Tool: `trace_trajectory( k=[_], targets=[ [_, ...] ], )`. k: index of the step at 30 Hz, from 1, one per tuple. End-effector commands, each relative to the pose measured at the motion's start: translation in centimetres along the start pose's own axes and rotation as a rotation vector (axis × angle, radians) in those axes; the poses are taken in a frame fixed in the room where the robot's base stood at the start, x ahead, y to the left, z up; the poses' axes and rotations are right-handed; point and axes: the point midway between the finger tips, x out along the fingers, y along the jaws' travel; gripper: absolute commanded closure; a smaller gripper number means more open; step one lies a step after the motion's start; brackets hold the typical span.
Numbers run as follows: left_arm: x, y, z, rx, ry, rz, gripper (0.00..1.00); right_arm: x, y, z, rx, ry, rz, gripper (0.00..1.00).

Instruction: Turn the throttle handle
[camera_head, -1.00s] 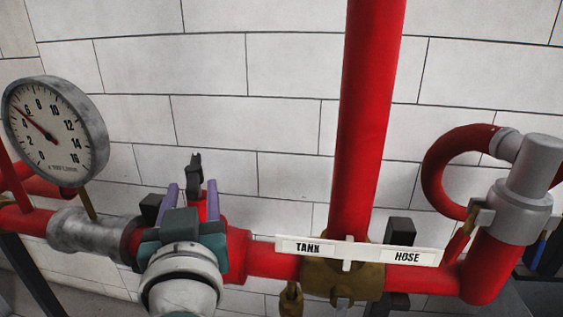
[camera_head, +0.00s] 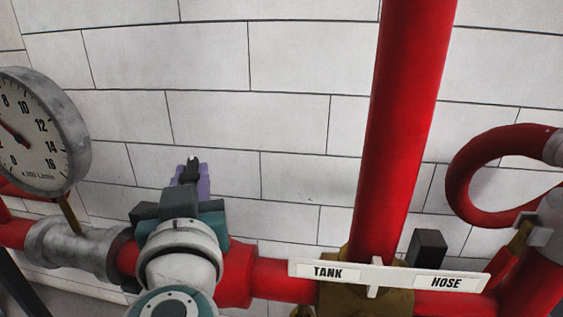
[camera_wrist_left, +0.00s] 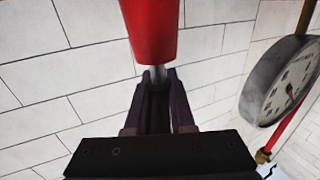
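The throttle handle (camera_head: 192,165) is a dark lever standing behind the red pipe, left of centre in the head view. My left gripper (camera_head: 190,175) has its purple fingers on either side of it, and they look closed against it. Its wrist and grey-teal body hide the handle's lower part. In the left wrist view the dark handle (camera_wrist_left: 158,105) fills the gap between the purple fingers of the left gripper (camera_wrist_left: 159,82). A metal stem and the end of a red pipe are just beyond the fingertips. My right gripper is not in view.
A round gauge (camera_head: 38,130) stands at the left, close to my left arm. A thick red vertical pipe (camera_head: 400,130) and a white TANK/HOSE lever (camera_head: 380,276) are to the right. A curved red pipe (camera_head: 470,175) is farther right. A white tiled wall (camera_head: 290,60) is behind.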

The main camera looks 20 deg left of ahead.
Motion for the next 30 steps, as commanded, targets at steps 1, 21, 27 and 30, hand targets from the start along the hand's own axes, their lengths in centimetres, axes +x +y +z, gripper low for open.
trace_trajectory(
  k=[1,21,27,30],
  targets=[
    [0.0,0.0,0.01,0.0,0.0,0.0,0.85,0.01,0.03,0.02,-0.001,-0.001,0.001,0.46],
    [0.04,-0.06,-0.07,-0.001,-0.004,-0.051,1.0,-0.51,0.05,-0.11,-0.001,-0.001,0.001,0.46],
    [-0.03,-0.16,0.15,0.0,-0.004,-0.086,1.0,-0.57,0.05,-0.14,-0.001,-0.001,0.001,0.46],
    [-0.03,-0.15,0.16,0.0,-0.004,-0.085,1.0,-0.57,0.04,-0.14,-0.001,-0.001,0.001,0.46]
  ],
)
